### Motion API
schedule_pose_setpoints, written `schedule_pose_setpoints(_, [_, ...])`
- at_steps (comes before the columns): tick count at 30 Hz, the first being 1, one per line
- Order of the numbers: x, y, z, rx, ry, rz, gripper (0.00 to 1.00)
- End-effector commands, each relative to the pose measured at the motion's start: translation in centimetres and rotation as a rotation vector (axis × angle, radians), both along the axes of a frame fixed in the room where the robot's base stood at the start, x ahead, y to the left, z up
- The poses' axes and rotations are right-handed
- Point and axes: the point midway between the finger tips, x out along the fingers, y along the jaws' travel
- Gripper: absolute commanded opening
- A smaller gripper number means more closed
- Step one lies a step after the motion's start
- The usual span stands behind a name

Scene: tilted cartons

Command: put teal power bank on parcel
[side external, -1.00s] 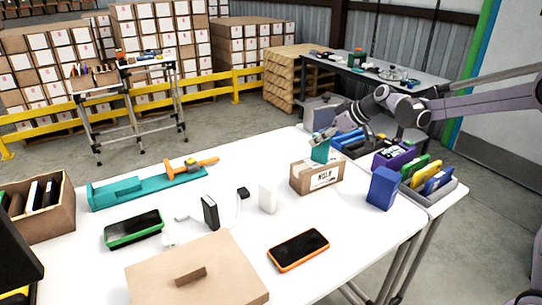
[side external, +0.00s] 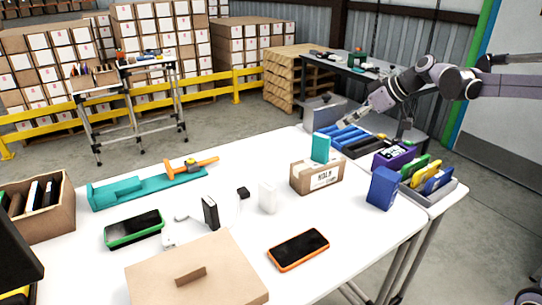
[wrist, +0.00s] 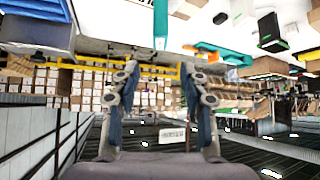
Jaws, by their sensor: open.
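The teal power bank (side external: 320,147) stands upright on the top of the brown parcel (side external: 317,179), a small labelled carton on the white table; its lower edge meets the parcel's top. My gripper (side external: 345,122) is above and to the right of the power bank, clear of it, open and empty. In the wrist view, my gripper's (wrist: 160,71) two fingers are spread with nothing between them. A teal upright piece, seemingly the power bank (wrist: 160,22), shows beyond the fingertips at the top.
A blue box (side external: 382,188) stands right of the parcel, near bins of coloured packs. A white block (side external: 268,197), an orange-edged phone (side external: 298,250), a black block (side external: 210,212) and a large carton (side external: 197,275) occupy the table. Bare table lies between them.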

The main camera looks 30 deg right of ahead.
Motion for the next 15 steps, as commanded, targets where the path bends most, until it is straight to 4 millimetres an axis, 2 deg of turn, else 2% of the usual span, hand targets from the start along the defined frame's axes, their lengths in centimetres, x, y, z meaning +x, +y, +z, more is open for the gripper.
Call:
schedule_pose_setpoints(4, [-0.8, 0.1, 0.6, 0.000, 0.005, -0.002, 0.45])
schedule_pose_setpoints(8, [-2.8, 1.8, 0.4, 0.001, 0.035, -0.025, 0.45])
schedule_pose_setpoints(11, [-5.5, 4.0, -0.3, -0.001, 0.075, -0.063, 0.45])
schedule_pose_setpoints(15, [-10.3, 6.7, -1.8, -0.007, 0.130, -0.137, 0.45])
